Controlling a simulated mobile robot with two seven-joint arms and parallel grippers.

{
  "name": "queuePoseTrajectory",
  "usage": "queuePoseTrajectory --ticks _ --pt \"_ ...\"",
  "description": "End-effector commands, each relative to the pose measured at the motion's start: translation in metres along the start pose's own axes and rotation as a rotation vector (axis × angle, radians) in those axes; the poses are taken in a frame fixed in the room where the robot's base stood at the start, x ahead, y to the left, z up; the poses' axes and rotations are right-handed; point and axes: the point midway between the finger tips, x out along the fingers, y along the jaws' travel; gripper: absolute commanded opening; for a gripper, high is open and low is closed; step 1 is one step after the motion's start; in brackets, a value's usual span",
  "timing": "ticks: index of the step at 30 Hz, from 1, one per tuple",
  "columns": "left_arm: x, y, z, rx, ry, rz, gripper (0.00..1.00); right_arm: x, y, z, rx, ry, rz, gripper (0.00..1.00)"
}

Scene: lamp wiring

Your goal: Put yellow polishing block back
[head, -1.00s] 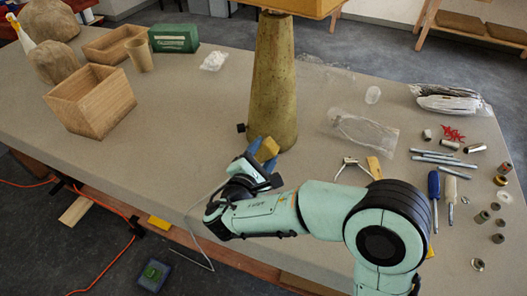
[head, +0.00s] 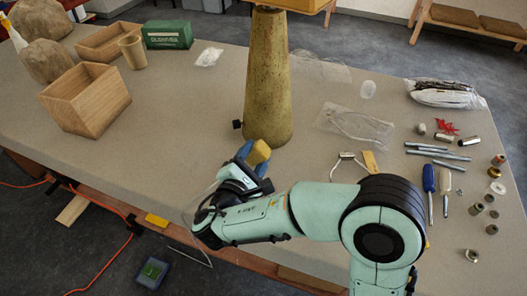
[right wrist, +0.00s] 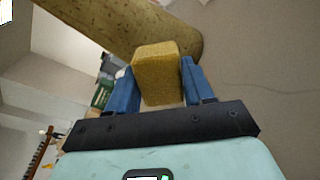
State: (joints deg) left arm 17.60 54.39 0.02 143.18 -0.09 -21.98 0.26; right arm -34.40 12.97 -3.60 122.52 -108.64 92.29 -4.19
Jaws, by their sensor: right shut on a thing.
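The yellow polishing block (head: 259,152) is between the blue fingers of my right gripper (head: 253,158), in front of the base of the tall lamp column (head: 268,85). In the right wrist view the block (right wrist: 158,75) fills the space between the two fingers of the gripper (right wrist: 160,85), which is shut on it. The column (right wrist: 105,30) shows behind the block there. I cannot tell whether the block touches the column or the table. My left gripper is not in view.
An open wooden box (head: 88,100), a wooden cup (head: 133,52) and a green box (head: 167,35) stand on the left of the table (head: 190,130). Screwdrivers (head: 446,182), metal rods (head: 432,148) and several small fittings lie at the right. A plastic bag (head: 356,123) lies right of the column.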

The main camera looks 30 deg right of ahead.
Motion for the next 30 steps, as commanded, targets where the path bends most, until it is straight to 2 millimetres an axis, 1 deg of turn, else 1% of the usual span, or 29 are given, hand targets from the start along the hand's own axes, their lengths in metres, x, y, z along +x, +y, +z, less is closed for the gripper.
queuePoseTrajectory --ticks 1,5,14,15,18,23,26,30 --pt "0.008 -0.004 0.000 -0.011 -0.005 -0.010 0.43 0.000 0.001 0.001 0.001 0.000 0.000 0.27" --pt "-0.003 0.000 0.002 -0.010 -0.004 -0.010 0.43 -0.002 0.011 0.011 0.004 -0.002 0.003 0.27" --pt "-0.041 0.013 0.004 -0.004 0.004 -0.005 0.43 -0.006 0.043 0.043 0.014 -0.007 0.010 0.27" --pt "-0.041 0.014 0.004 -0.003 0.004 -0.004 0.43 -0.002 0.034 0.044 0.017 -0.012 -0.031 0.27" --pt "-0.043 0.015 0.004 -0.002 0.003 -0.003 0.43 0.006 0.015 0.047 0.030 -0.015 -0.133 0.27" --pt "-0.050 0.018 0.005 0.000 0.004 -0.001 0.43 0.013 -0.013 0.056 0.071 -0.017 -0.327 0.27" --pt "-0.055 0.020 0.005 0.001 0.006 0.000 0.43 0.014 -0.032 0.062 0.122 -0.011 -0.490 0.27" --pt "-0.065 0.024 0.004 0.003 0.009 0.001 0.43 0.009 -0.056 0.068 0.247 0.008 -0.767 0.27"
